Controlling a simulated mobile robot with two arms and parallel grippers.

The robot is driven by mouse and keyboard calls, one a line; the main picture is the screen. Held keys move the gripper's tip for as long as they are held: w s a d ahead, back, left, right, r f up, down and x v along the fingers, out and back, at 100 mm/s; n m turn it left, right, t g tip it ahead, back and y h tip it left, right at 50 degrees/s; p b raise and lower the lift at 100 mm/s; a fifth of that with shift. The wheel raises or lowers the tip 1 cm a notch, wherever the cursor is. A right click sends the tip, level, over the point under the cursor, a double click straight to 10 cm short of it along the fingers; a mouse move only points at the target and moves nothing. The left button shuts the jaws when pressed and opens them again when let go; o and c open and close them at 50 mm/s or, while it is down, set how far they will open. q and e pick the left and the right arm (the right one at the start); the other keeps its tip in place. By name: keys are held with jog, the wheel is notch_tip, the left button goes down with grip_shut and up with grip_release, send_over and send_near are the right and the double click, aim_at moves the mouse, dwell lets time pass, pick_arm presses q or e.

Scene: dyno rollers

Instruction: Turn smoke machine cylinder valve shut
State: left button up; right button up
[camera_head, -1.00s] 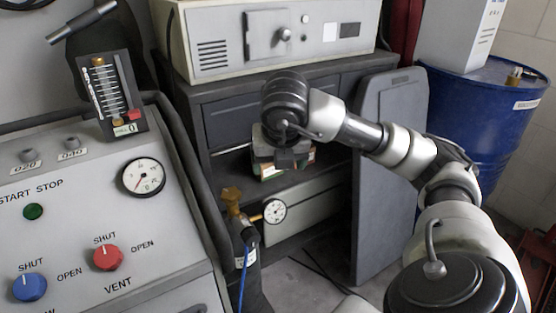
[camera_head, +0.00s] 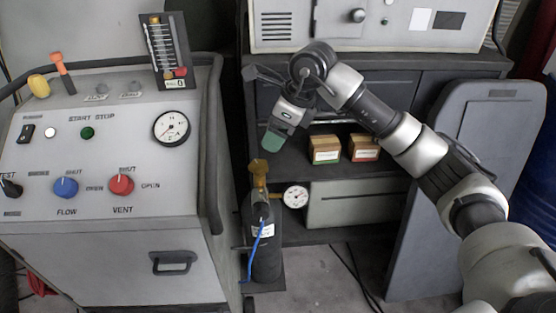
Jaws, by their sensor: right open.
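My left gripper is not in view.
The grey console (camera_head: 110,265) with blue and red knobs stands close on the cylinder's left. Behind is a dark shelf unit (camera_head: 390,185) holding two small boxes (camera_head: 344,149). A grey panel (camera_head: 462,180) leans at the right.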

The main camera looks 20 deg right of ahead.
aim_at(259, 165)
jog(key=b+x, duration=0.1)
jog(key=x, duration=0.8)
jog(key=shift+w+a+f, duration=0.1)
jog(key=shift+a+f, duration=0.1)
jog(key=shift+f, duration=0.1)
jog(key=shift+w+a+f, duration=0.15)
jog(key=shift+f, duration=0.35)
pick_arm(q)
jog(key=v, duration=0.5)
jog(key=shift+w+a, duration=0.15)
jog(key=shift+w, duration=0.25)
pick_arm(e)
jog(key=c, duration=0.9)
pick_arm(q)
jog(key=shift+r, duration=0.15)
pick_arm(e)
jog(key=m+h, duration=0.1)
jog(key=m, duration=0.1)
jog(key=shift+r+m+t+p, duration=0.1)
jog(key=shift+m+t+p, duration=0.2)
jog(key=shift+m+t, duration=0.1)
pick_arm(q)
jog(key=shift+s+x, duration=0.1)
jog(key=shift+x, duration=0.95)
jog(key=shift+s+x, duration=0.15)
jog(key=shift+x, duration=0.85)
pick_arm(e)
jog(key=shift+a+m, duration=0.1)
jog(key=shift+m, duration=0.9)
